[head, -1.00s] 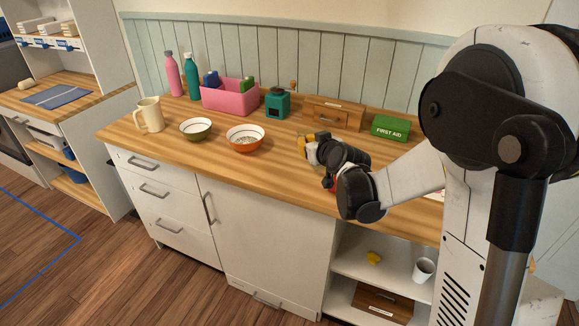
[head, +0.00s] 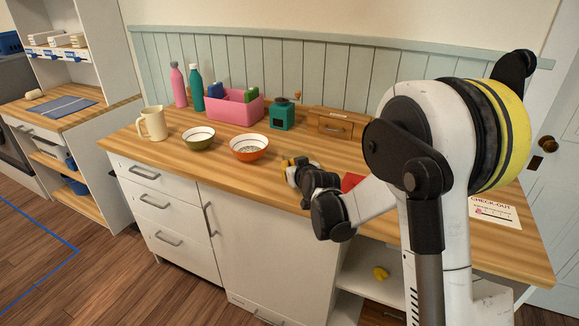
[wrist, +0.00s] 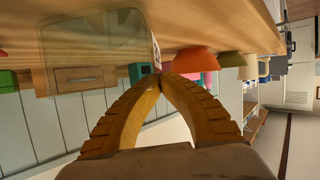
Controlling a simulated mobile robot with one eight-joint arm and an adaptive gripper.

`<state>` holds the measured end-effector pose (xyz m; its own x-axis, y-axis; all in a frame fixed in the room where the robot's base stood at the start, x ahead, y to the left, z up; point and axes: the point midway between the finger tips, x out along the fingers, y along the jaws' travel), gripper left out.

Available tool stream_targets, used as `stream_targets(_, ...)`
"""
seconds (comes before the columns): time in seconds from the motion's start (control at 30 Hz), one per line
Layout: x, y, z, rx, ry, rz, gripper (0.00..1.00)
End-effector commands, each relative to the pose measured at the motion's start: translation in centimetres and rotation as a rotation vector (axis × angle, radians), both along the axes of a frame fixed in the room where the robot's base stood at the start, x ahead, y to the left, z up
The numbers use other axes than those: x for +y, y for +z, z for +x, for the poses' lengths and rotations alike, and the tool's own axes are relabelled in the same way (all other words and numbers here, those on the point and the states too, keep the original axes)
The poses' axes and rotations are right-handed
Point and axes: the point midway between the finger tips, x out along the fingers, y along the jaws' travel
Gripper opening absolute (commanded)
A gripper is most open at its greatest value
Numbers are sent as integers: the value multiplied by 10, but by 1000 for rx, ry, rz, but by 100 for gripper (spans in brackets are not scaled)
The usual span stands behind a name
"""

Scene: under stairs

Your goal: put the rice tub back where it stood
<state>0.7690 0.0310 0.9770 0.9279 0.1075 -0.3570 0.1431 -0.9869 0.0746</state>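A clear, see-through tub (wrist: 95,45), which looks like the rice tub, shows at the upper left of the wrist view, where the scene appears upside down. I cannot make out rice in it. It lies beside my gripper's tips, with its right edge close to them, and I see none of it between the fingers. My gripper (wrist: 159,80) has its yellow fingers brought together at the tips. In the head view my gripper (head: 290,162) is over the counter, right of the orange bowl (head: 249,148). The tub is not visible there, perhaps behind my arm.
The wooden counter (head: 225,175) also holds a green bowl (head: 198,139), cream mug (head: 153,124), pink bin (head: 235,110), teal grinder (head: 282,115) and wooden drawer box (head: 330,126). A red patch (head: 352,181) shows behind my arm. A check-out sign (head: 494,212) lies right.

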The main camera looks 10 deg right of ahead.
Motion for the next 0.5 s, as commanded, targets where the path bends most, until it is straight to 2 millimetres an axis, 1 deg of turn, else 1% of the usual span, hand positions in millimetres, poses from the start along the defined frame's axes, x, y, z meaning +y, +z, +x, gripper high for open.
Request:
stream_targets(0.1, 0, -4, 0, 0, 0, 0, 0)
stream_targets(0.13, 0, -4, 0, 0, 0, 0, 6)
stream_targets(0.17, 0, -3, 0, 0, 0, 0, 15)
stream_targets(0.2, 0, -3, 0, 0, 0, 0, 27)
stream_targets(0.5, 0, -2, 0, 0, 0, 0, 27)
